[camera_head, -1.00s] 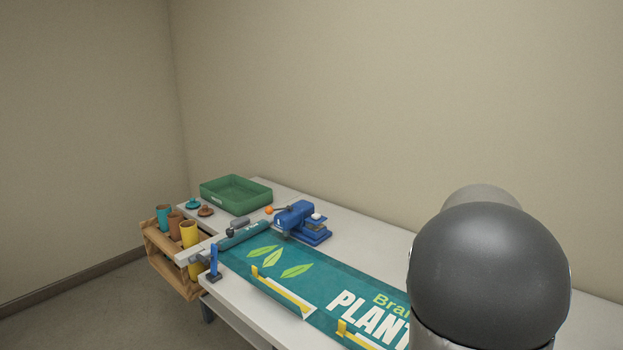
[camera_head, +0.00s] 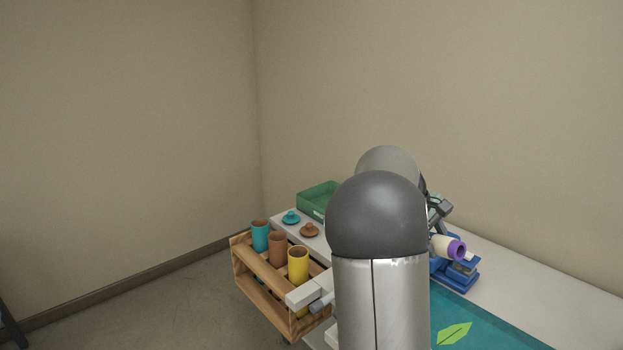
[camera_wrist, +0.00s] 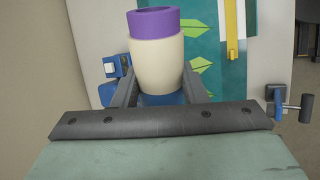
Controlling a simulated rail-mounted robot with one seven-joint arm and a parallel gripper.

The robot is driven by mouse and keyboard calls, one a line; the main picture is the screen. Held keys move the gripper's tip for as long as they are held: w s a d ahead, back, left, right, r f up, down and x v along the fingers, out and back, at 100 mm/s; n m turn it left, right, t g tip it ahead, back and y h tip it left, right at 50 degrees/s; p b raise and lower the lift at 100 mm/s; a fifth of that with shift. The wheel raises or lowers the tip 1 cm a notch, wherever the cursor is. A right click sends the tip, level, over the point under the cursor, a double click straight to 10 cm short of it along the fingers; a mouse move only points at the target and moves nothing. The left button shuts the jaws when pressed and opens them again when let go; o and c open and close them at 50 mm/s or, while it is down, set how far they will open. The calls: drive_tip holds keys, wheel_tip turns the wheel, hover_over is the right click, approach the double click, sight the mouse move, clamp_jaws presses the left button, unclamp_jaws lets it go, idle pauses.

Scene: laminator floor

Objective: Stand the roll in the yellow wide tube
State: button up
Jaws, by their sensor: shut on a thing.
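The roll, cream with a purple end, shows in the head view (camera_head: 447,246) and in the wrist view (camera_wrist: 157,62). My gripper (camera_wrist: 158,90) is shut on it, one finger on each side, and holds it above the table. In the head view the gripper is mostly hidden behind my arm, and the roll sticks out to the right, tilted, with its purple end to the right. The yellow wide tube (camera_head: 298,263) stands upright in a wooden rack at the left end of the table, well left of the roll. Its mouth faces up.
The wooden rack (camera_head: 258,281) also holds an orange-brown tube (camera_head: 278,249) and a teal tube (camera_head: 260,236). A teal lid (camera_head: 291,217) and a brown lid (camera_head: 310,230) lie behind it. A green tray (camera_head: 317,197) is at the back. A blue device (camera_head: 459,276) stands below the roll, by the teal banner (camera_head: 490,329).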

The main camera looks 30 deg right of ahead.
drive_tip(key=w+r+n+h, duration=0.1)
drive_tip(key=w+n, duration=0.2)
drive_tip(key=w, duration=0.1)
drive_tip(key=w+a+r+n+h, duration=0.1)
drive_tip(key=w+n, duration=0.2)
drive_tip(key=w, duration=0.1)
drive_tip(key=w+r+n+h, duration=0.1)
drive_tip(key=w+n+h, duration=0.1)
drive_tip(key=w, duration=0.3)
drive_tip(key=shift+a+r+n+t, duration=0.25)
drive_tip(key=shift+n+t, duration=0.15)
drive_tip(key=shift+n, duration=0.1)
drive_tip(key=w+a+n+t+h+p, duration=0.1)
drive_tip(key=w+a+n+t+h, duration=0.1)
drive_tip(key=w+a+n+t, duration=0.85)
drive_tip(key=w+a+n+t+h, duration=0.2)
drive_tip(key=w+a+n+t, duration=0.35)
drive_tip(key=w, duration=0.95)
drive_tip(key=shift+g, duration=0.9)
drive_tip(key=f+b, duration=0.6)
drive_tip(key=f, duration=0.2)
drive_tip(key=a+f+b, duration=0.1)
drive_tip(key=f+b, duration=0.6)
drive_tip(key=f, duration=0.2)
drive_tip(key=f+b, duration=0.7)
drive_tip(key=f, duration=0.1)
drive_tip(key=shift+s+a+f, duration=0.15)
drive_tip(key=shift+s+a, duration=0.05)
drive_tip(key=o, duration=1.9)
